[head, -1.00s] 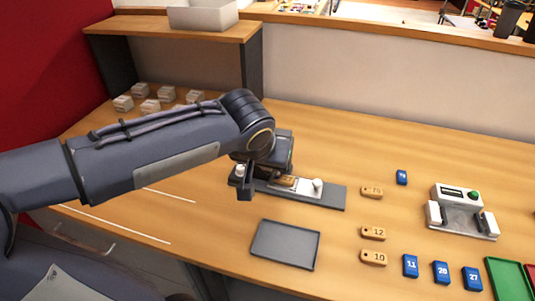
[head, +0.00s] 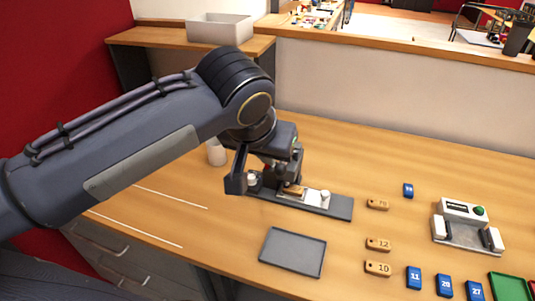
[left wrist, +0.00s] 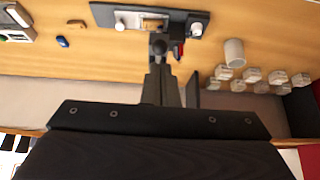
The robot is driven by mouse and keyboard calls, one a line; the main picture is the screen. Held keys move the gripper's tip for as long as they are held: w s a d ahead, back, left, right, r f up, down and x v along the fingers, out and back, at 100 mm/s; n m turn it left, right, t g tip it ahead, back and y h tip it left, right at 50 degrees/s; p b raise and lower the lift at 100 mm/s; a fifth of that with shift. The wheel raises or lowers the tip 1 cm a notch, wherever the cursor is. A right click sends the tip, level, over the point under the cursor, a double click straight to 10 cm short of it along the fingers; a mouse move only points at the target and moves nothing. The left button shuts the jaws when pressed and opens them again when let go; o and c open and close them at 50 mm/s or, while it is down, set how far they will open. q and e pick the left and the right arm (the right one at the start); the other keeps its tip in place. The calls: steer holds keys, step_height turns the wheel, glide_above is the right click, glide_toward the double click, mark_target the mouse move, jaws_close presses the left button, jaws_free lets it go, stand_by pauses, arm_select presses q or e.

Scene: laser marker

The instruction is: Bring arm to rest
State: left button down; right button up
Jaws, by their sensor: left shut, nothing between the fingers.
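My left arm reaches in from the left in the head view. Its dark left gripper (head: 236,182) points down, shut and empty, in front of the left end of the marking fixture (head: 338,207). In the left wrist view its dark fingers (left wrist: 165,82) lie together below the fixture (left wrist: 103,15). The fixture carries white knobs and a wooden tag (head: 294,190), which also shows in the left wrist view (left wrist: 153,24). A dark housing (head: 287,140) stands over it, partly hidden by my arm. My right gripper is not in view.
A white cup (head: 216,154) stands left of the fixture. A grey tray (head: 293,252) lies in front. Wooden tags (head: 378,244), blue tags (head: 445,285) and a button device (head: 465,225) lie to the right. A shelf with a grey bin (head: 219,28) stands behind.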

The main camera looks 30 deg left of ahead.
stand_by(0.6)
arm_select(q)
steer(key=s+d+f+h, duration=0.1)
steer(key=s+f+h, duration=0.1)
steer(key=s+f, duration=0.3)
steer(key=s+d+f+h, duration=0.2)
steer(key=s+f, duration=0.4)
steer(key=f, duration=0.5)
steer(key=shift+f+m+h, duration=0.15)
steer(key=shift+m+h, duration=0.25)
steer(key=shift+h, duration=0.2)
